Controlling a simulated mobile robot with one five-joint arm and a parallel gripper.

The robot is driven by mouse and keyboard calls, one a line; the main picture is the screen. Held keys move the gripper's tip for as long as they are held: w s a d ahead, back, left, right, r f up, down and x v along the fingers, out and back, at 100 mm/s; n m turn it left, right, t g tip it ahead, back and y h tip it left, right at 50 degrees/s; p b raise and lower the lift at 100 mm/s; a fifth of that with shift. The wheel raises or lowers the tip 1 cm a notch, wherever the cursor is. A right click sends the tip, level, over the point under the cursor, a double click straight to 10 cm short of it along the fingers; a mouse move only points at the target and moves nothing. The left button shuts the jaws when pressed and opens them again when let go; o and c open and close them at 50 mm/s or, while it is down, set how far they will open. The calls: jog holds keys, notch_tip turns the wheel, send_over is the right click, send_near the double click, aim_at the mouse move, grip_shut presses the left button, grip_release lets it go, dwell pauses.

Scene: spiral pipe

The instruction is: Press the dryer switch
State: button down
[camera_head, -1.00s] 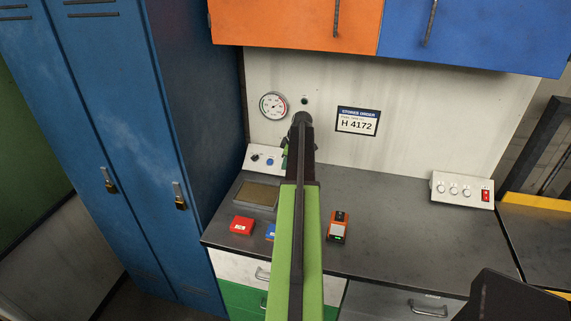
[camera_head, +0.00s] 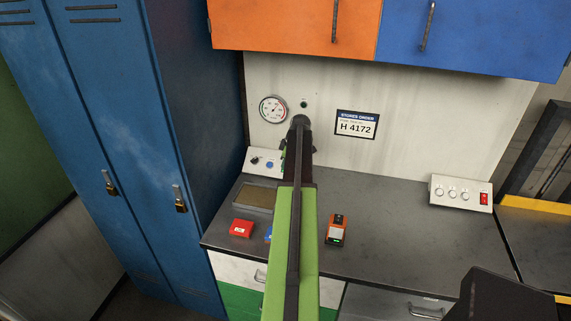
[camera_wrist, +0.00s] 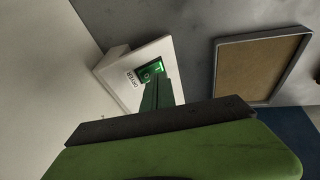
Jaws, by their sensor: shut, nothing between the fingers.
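The dryer switch (camera_wrist: 157,68) shows in the wrist view as a green patch on a white control box (camera_wrist: 122,92), beside the label "DRYER". My gripper (camera_wrist: 154,82) is shut and empty, its fingers in front of the switch and hiding part of it. I cannot tell whether the tips touch it.
A brown-bottomed tray (camera_head: 257,194), a red box (camera_head: 242,228) and an orange device (camera_head: 337,230) stand on the grey counter (camera_head: 390,220). Another white control box (camera_head: 449,193) with a red switch stands at right. Orange and blue cabinets (camera_head: 290,22) hang above. Blue lockers (camera_head: 120,130) stand at left.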

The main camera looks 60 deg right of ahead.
jog(key=s+a+r+p, duration=0.2)
jog(key=r+p, duration=0.4)
jog(key=s+a+r+p, duration=0.2)
jog(key=a+r+p, duration=0.1)
jog(key=r+p, duration=0.2)
jog(key=shift+s+a+r+p, duration=0.3)
jog(key=shift+s+r+p, duration=0.1)
jog(key=shift+f, duration=0.1)
